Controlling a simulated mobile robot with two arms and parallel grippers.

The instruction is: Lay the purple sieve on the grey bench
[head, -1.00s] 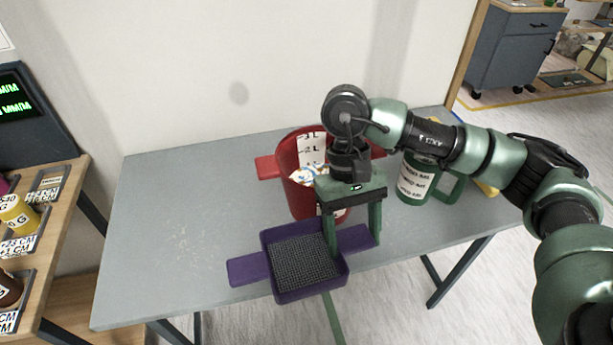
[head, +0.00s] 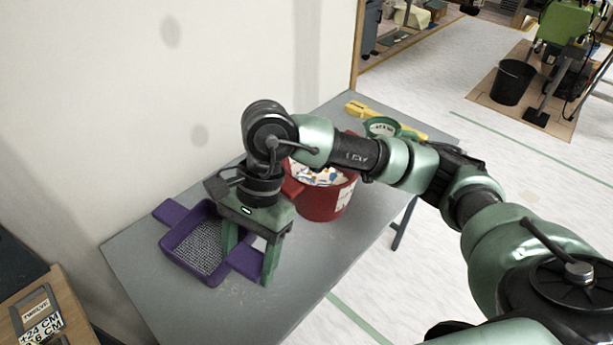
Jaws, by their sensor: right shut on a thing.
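The purple sieve (head: 181,253), a square tray with a dark mesh floor and two flat handles, is over the left part of the grey bench (head: 225,313). My right gripper (head: 249,264) points down and is shut on the sieve's near-right handle. The sieve looks level and close to the bench top; I cannot tell whether it touches. My wrist and fingers hide part of its right side. My left gripper is not in view.
A red pot (head: 324,203) with mixed contents stands on the bench right of the sieve. Behind it are a green mug (head: 381,127) and a yellow item (head: 366,110). A wooden shelf (head: 72,311) is at lower left. The bench's near-left part is bare.

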